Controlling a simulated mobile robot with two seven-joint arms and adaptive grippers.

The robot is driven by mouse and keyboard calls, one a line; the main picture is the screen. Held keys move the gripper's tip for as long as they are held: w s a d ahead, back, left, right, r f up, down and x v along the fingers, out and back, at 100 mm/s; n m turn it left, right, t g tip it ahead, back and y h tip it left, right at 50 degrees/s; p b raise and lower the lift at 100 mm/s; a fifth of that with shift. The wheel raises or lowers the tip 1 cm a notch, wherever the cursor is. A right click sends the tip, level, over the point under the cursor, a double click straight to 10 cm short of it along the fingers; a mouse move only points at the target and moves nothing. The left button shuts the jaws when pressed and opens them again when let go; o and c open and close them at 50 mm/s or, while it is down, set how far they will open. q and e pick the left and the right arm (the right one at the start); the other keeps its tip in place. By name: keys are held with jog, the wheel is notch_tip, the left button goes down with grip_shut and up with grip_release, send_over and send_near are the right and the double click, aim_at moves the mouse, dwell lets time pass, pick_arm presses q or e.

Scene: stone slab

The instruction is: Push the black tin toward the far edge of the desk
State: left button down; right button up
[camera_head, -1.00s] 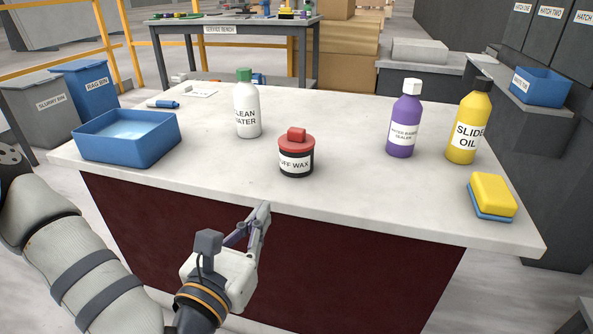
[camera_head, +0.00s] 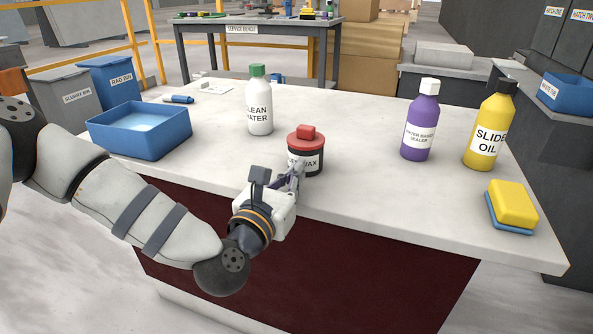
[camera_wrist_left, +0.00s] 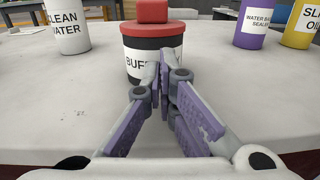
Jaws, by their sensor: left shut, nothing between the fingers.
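My right gripper is not in view.
A white water bottle (camera_head: 259,105) stands behind and left of the tin. A blue tub (camera_head: 140,140) is at the left. Purple (camera_head: 420,125) and yellow (camera_head: 490,125) bottles and a sponge (camera_head: 512,205) are at the right. The slab behind the tin is clear.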

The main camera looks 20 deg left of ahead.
aim_at(305, 155)
pick_arm(q)
jog(key=shift+w, duration=0.55)
jog(key=w+b, duration=0.1)
jog(key=w, duration=0.2)
jog(key=shift+w+d+f+b, duration=0.15)
jog(key=shift+w+d+b, duration=0.1)
jog(key=shift+b, duration=0.1)
jog(key=shift+w, duration=0.1)
